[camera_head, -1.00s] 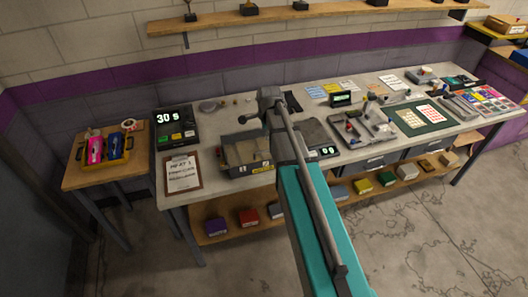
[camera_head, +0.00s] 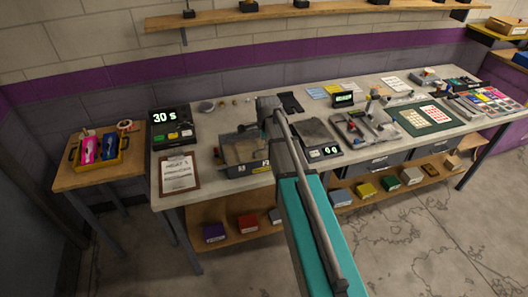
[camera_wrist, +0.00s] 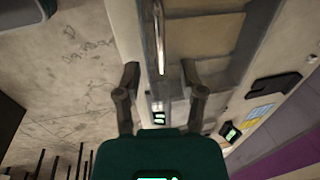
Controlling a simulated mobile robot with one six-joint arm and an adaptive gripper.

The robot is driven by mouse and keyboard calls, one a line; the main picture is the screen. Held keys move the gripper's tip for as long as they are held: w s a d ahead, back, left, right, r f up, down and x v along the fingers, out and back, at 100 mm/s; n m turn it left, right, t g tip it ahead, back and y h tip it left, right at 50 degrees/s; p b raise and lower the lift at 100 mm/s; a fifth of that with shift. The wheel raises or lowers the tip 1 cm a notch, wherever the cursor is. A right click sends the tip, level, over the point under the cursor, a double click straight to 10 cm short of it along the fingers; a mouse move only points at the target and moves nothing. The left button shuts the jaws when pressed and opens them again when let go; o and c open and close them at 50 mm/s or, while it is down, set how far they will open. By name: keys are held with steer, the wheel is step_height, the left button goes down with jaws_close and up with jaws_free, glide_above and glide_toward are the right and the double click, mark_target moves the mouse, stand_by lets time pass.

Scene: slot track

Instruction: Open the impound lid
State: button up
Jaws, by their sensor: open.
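The impound box (camera_head: 236,167) is a grey bin with a brownish inside, on the bench left of my arm in the head view. My arm hides its right part. In the wrist view, the box (camera_wrist: 205,30) fills the upper middle, with a shiny metal bar (camera_wrist: 159,38) along its near side. Whether the lid is raised is not clear. My gripper (camera_wrist: 163,82) is open and empty, its fingers apart, with the bar just beyond and between the tips in the picture. In the head view, my wrist hides the fingers.
A clipboard (camera_head: 178,172) and a "30 s" display unit (camera_head: 172,128) stand left of the box. A dark pad with a small display (camera_head: 318,140) is just right of my arm. Several trays and cards cover the bench further right. Floor in front is clear.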

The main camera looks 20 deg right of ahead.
mark_target(264, 150)
steer(key=shift+w+f+b, duration=0.2)
steer(key=shift+f+b, duration=0.7)
steer(key=shift+f, duration=0.15)
steer(key=shift+w+f+b, duration=0.2)
steer(key=shift+f+b, duration=0.7)
steer(key=shift+f, duration=0.15)
jaws_close()
